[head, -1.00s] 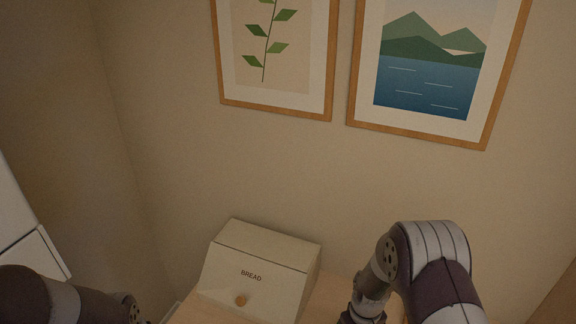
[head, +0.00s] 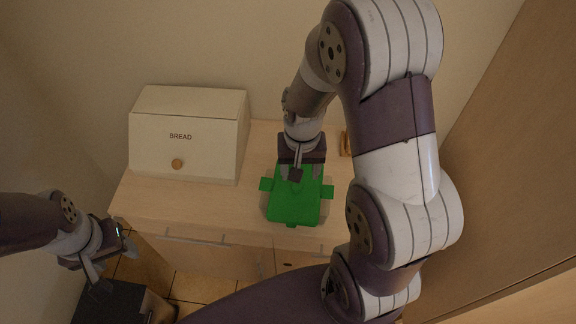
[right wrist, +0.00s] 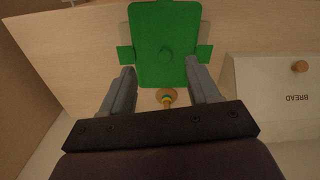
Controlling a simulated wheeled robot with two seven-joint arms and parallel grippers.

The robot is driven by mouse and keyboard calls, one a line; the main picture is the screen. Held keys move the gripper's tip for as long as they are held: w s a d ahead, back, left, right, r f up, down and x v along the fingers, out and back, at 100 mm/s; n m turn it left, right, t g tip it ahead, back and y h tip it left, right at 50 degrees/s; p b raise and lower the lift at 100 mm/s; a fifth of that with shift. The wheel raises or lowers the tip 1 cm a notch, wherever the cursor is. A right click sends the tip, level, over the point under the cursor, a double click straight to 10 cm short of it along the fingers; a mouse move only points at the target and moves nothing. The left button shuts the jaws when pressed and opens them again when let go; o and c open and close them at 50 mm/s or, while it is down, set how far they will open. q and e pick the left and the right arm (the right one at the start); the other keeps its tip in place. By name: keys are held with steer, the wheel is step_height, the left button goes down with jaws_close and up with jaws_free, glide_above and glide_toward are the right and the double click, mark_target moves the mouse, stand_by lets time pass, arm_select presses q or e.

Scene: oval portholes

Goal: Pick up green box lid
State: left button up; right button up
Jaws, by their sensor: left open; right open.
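The green box lid (head: 293,208) lies on the wooden counter, with small tabs sticking out at its sides and front edge. In the right wrist view the lid (right wrist: 165,30) shows a round knob in its middle. My right gripper (head: 300,174) is open, pointing down over the lid's far end. In the right wrist view the right gripper (right wrist: 160,72) has its two fingers apart with nothing between them; I cannot tell whether they touch the lid. My left gripper (head: 117,266) is open and empty, left of the counter and away from the lid.
A cream bread box (head: 190,150) stands on the counter (head: 160,203), left of the lid. A small wooden item (head: 345,143) lies behind the lid to the right. A small round item with a coloured ring (right wrist: 167,97) shows below the lid in the right wrist view.

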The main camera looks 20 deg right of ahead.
mark_target(297, 186)
steer(key=w+d+f+m, duration=0.1)
steer(key=w+d+m, duration=0.1)
steer(key=w+m, duration=0.3)
steer(key=shift+m, duration=0.7)
steer(key=f+p, duration=0.1)
steer(key=f, duration=0.3)
steer(key=f+p, duration=0.1)
steer(key=f, duration=0.3)
steer(key=s+f+p, duration=0.1)
steer(key=f, duration=0.3)
steer(key=shift+a, duration=0.25)
steer(key=shift+f, duration=0.2)
jaws_close()
steer(key=shift+r, duration=0.1)
